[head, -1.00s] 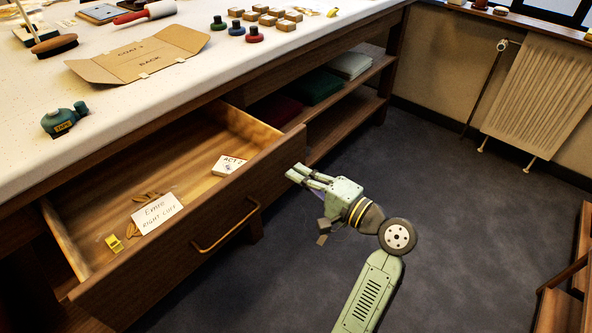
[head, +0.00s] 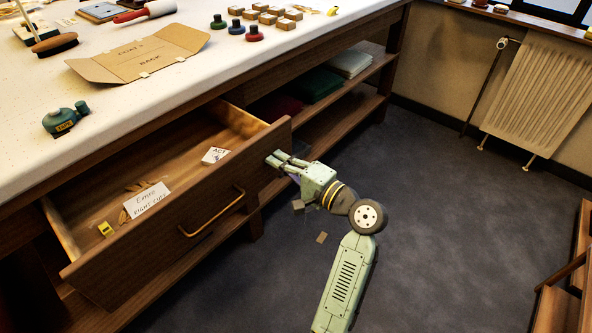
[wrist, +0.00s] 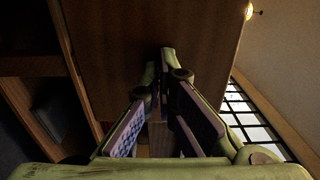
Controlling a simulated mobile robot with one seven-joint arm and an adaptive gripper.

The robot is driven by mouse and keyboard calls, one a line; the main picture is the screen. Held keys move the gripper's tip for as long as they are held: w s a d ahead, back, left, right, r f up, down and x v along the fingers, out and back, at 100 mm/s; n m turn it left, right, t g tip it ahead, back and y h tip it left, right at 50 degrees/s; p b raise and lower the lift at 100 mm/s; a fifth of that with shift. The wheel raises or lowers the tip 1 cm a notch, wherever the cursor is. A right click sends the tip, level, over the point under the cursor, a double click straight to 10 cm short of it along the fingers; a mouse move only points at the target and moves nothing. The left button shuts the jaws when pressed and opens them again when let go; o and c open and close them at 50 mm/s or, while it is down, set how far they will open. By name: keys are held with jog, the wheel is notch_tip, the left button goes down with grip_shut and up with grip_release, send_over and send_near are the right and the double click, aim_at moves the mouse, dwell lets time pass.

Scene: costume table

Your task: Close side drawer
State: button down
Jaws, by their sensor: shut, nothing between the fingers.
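The side drawer (head: 200,215) is a brown wooden drawer standing partly out from under the white-topped table, with a brass handle (head: 213,213) on its front. Inside lie a card reading "Emre right cuff" (head: 147,198), a small "ACT" card (head: 215,155), a yellow clip (head: 105,229) and some tan pieces. My gripper (head: 272,159) is shut and empty, its fingertips at the right end of the drawer front, right of the handle. In the wrist view the gripper (wrist: 165,55) points at the brown wood panel (wrist: 140,30); whether the tips press on it I cannot tell exactly.
The table (head: 140,85) carries a cardboard folder, a green tape dispenser (head: 66,120), stamps and small blocks. Open shelves (head: 335,110) with folded cloth lie beyond the drawer. A small brown piece (head: 321,238) shows near my arm. Grey floor is clear at right; wooden steps stand far right.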

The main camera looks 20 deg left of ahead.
send_over(220, 140)
jog(key=shift+s+d, duration=0.15)
jog(key=shift+d, duration=0.25)
jog(key=shift+a, duration=0.3)
jog(key=shift+r, duration=0.2)
